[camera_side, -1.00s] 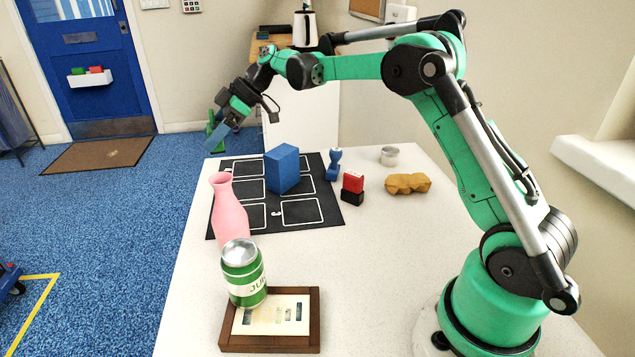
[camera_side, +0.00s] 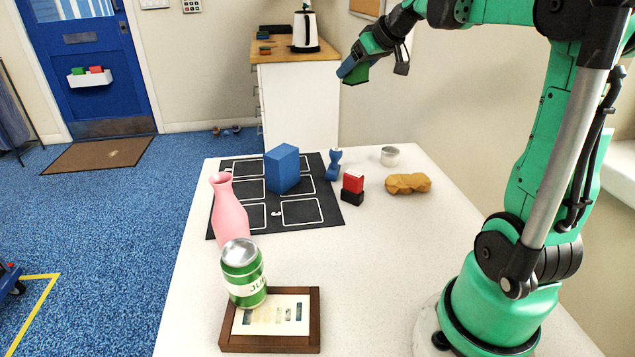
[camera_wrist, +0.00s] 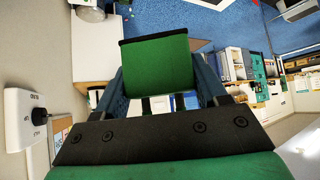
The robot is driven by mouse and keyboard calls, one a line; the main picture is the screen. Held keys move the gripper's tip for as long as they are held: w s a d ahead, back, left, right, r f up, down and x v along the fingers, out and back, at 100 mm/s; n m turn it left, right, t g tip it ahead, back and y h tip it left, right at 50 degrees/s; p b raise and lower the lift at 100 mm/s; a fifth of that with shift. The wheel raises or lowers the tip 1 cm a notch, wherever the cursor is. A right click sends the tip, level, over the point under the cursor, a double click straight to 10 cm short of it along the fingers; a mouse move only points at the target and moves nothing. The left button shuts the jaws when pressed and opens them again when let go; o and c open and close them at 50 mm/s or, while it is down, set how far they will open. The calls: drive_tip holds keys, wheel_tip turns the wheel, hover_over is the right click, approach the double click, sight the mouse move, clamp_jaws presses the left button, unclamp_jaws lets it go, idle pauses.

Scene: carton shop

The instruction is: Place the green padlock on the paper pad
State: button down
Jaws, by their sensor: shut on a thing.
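My gripper (camera_side: 352,72), with blue fingers, is raised high above the far end of the table. It is shut on a green block-like thing (camera_side: 357,76), which I take to be the green padlock. In the wrist view the green padlock (camera_wrist: 158,62) sits between my fingers, flat-faced with a dark far edge; no shackle can be made out. No paper pad is clearly recognizable.
A green can (camera_side: 243,272) stands at the tray's left corner, with a pink vase (camera_side: 229,212) behind. A blue block (camera_side: 282,168) stands on a black mat (camera_side: 325,216). A blue stamp (camera_side: 334,165), red-black stamp (camera_side: 352,187), tan lump (camera_side: 408,183) and metal tin (camera_side: 389,156) stand right. Table centre is clear.

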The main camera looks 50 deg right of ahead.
drive_tip(key=s+d+m+g+h, duration=0.2)
drive_tip(key=s+d+m+h, duration=0.3)
drive_tip(key=s, duration=0.7)
drive_tip(key=m, duration=0.1)
hover_over(409, 177)
drive_tip(key=shift+y, duration=0.3)
wheel_tip(409, 177, down, 15)
drive_tip(key=shift+f, duration=2.5)
drive_tip(key=shift+c, duration=0.2)
unclamp_jaws()
drive_tip(key=shift+f, duration=0.15)
